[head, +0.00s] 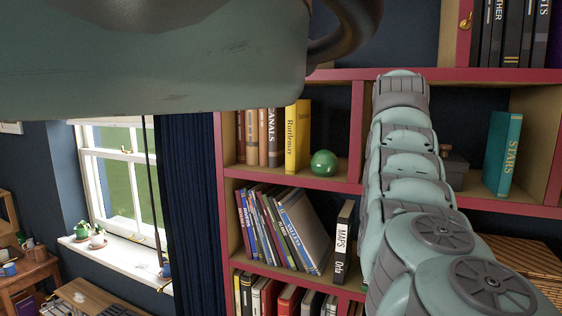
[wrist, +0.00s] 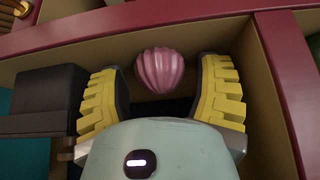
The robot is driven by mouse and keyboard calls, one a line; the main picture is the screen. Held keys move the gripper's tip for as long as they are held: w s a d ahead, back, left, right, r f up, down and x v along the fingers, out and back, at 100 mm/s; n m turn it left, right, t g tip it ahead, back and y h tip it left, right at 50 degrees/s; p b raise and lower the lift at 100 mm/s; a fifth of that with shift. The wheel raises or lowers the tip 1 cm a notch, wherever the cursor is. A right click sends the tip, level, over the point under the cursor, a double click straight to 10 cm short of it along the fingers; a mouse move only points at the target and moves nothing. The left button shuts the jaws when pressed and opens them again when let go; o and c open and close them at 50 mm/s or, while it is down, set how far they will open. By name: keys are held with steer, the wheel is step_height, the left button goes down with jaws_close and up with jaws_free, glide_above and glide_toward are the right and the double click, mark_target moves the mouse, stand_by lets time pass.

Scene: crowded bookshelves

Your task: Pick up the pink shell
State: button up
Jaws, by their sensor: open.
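The pink shell (wrist: 160,72), ribbed and rounded, is in the upper middle of the wrist view, on a shelf. My gripper (wrist: 163,86) shows there with its two yellow-padded fingers spread wide. One finger is to the left of the shell and one to the right. Gaps show between the shell and both pads, and nothing is held. The shell's lower tip is near the gripper's pale body. In the head view I see neither the shell nor my gripper's fingers; my arm covers part of the shelves.
In the wrist view, a dark box (wrist: 42,97) sits close beside the left finger. A red shelf edge (wrist: 150,18) runs across the top, and an upright divider (wrist: 283,85) stands to the right. The head view shows a green ball (head: 323,163) and a teal book (head: 502,153).

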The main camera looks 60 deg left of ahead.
steer(key=shift+a+f, duration=0.1)
steer(key=shift+f, duration=0.05)
steer(key=shift+c, duration=0.3)
steer(key=shift+w, duration=0.1)
steer(key=c, duration=0.9)
